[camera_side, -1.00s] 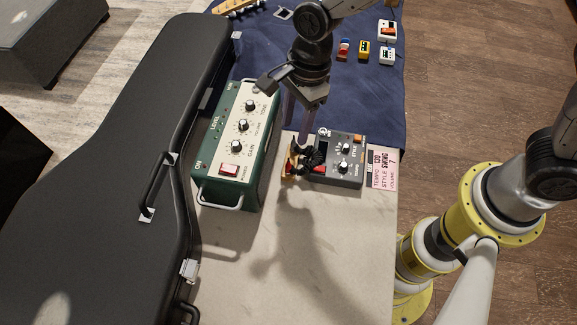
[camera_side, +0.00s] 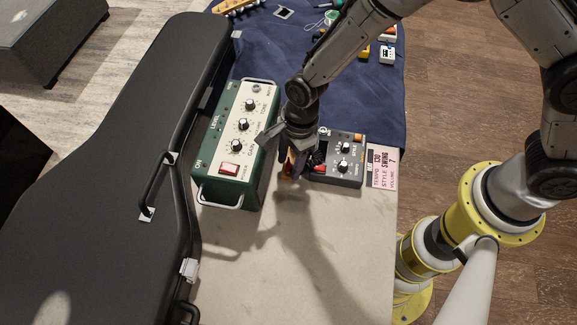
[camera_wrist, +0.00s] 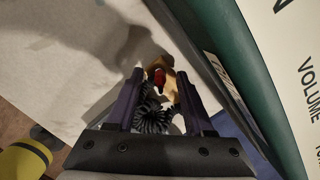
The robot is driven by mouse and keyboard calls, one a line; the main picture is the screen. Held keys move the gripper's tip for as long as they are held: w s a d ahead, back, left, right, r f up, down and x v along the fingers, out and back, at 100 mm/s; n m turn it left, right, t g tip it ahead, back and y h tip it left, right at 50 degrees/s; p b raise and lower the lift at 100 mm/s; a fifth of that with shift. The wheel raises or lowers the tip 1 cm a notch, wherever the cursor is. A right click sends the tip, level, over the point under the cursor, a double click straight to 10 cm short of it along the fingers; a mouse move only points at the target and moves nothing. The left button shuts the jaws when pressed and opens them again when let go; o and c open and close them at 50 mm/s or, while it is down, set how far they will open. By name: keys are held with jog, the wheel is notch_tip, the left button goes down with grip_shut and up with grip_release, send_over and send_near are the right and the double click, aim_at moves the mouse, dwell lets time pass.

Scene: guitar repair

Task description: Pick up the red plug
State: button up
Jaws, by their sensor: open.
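In the wrist view, a small red piece (camera_wrist: 159,77), which looks like the red plug, shows between my fingertips. It sits against a tan, wooden-looking piece (camera_wrist: 180,68), with a black coiled cable (camera_wrist: 152,119) just below it. My gripper (camera_wrist: 157,86) is open, with one dark finger on each side of the red piece; I cannot tell whether either finger touches it. In the side view, my gripper (camera_side: 292,164) points down between the green amplifier and the grey pedal, largely hiding the plug and the tan piece (camera_side: 287,169).
The green amplifier (camera_side: 232,152) stands close on the left. The dark grey pedal (camera_side: 341,160) is close on the right, with a pink label card (camera_side: 383,167) beside it. A black guitar case (camera_side: 105,150) lies further left. The front of the pale tabletop (camera_side: 335,265) is clear.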

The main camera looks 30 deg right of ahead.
aim_at(288, 164)
grip_shut()
jog(key=shift+r, duration=0.1)
dwell(0.5)
jog(key=shift+r, duration=0.5)
notch_tip(288, 164, up, 2)
jog(key=shift+r, duration=0.25)
jog(key=s+d+r, duration=0.9)
jog(key=s+r, duration=0.1)
jog(key=r, duration=0.3)
jog(key=shift+s+r, duration=0.2)
jog(key=shift+s, duration=0.2)
